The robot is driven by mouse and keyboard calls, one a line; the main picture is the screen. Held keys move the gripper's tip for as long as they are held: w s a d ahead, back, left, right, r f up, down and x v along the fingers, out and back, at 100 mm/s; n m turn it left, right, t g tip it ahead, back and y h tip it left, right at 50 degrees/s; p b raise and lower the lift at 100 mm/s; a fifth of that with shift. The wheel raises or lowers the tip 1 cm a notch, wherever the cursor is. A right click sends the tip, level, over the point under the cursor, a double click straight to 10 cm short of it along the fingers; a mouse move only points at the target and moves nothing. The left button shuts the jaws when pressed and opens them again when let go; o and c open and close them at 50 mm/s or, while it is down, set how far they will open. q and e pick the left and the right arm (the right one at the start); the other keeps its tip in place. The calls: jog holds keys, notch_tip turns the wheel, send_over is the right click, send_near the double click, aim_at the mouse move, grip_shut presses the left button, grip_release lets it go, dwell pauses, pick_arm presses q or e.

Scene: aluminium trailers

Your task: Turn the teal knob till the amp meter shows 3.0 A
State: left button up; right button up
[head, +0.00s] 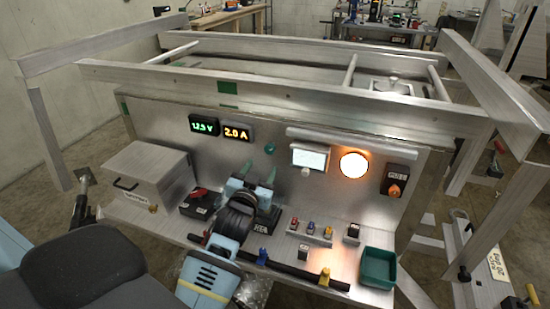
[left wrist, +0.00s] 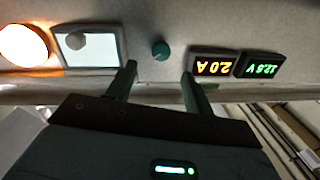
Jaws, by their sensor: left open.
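The small teal knob (head: 270,148) sits on the upright metal panel, below and right of the amp meter (head: 237,132), whose orange digits read 2.0 A. My left gripper (head: 254,170) is open just below the knob, with its two green fingers pointing up at the panel. In the left wrist view, which is upside down, the knob (left wrist: 160,50) shows in the gap between the fingertips (left wrist: 158,70), a little beyond them. Nothing is between the fingers, and I see no contact with the knob. The amp meter (left wrist: 214,67) also reads 2.0 A there. My right gripper is not in view.
A green voltmeter (head: 203,125) is left of the amp meter. A white analog dial (head: 310,157), a glowing lamp (head: 353,165) and an orange rotary switch (head: 395,188) are to the right. A metal box (head: 148,172), small connectors and a green tray (head: 377,268) stand on the shelf.

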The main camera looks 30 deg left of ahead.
aim_at(269, 151)
pick_arm(q)
jog(key=shift+x, duration=3.95)
jog(key=shift+a, duration=0.1)
jog(key=c, duration=1)
jog(key=shift+m, duration=0.4)
jog(key=m, duration=0.3)
jog(key=shift+f+m, duration=0.15)
jog(key=shift+m, duration=0.15)
jog(key=m, duration=0.4)
jog(key=shift+a+t, duration=0.1)
jog(key=shift+t, duration=0.2)
jog(key=shift+m, duration=0.4)
